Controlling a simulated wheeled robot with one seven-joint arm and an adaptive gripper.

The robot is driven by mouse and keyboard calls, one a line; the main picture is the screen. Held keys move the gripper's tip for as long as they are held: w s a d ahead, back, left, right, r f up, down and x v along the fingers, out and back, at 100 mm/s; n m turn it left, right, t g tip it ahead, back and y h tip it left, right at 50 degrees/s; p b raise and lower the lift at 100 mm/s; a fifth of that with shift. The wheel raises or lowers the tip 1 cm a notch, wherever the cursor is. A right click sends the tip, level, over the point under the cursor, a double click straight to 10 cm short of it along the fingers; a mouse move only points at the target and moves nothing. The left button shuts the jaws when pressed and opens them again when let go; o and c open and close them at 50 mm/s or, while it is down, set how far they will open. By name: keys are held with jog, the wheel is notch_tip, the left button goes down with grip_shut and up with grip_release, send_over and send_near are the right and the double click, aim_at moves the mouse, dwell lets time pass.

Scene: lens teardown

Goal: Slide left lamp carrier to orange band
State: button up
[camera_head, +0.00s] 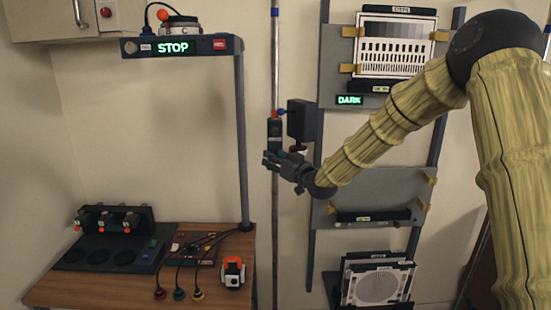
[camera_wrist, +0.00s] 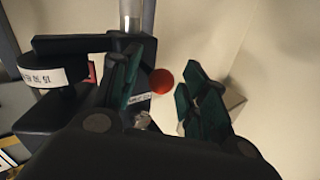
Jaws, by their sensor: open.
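The lamp carrier is a dark block (camera_head: 274,132) on a vertical metal pole (camera_head: 275,60), with a black lamp head (camera_head: 302,120) to its right. In the wrist view, the carrier (camera_wrist: 158,55) sits on the pole (camera_wrist: 131,14), and a round red-orange knob (camera_wrist: 161,81) on it shows between my fingers. My gripper (camera_head: 268,159) is at the carrier's lower end. It is open in the wrist view (camera_wrist: 160,92), with the left finger close beside the carrier and the right finger clear. I cannot make out an orange band on the pole.
A lit STOP sign (camera_head: 173,48) on a post stands left of the pole. A grey panel (camera_head: 330,65) with a test chart (camera_head: 396,45) and a DARK display (camera_head: 349,100) is behind my arm. A wooden bench (camera_head: 100,287) holds cables and an orange-and-white device (camera_head: 233,272).

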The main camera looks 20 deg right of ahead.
jog(key=shift+w+f, duration=0.15)
jog(key=shift+w, duration=0.1)
jog(key=shift+s, duration=0.2)
jog(key=shift+c, duration=0.8)
grip_shut()
jog(key=shift+r+b, duration=0.3)
jog(key=shift+r, duration=0.75)
jog(key=shift+o, duration=0.2)
grip_release()
jog(key=shift+o, duration=0.6)
jog(key=shift+a, duration=0.2)
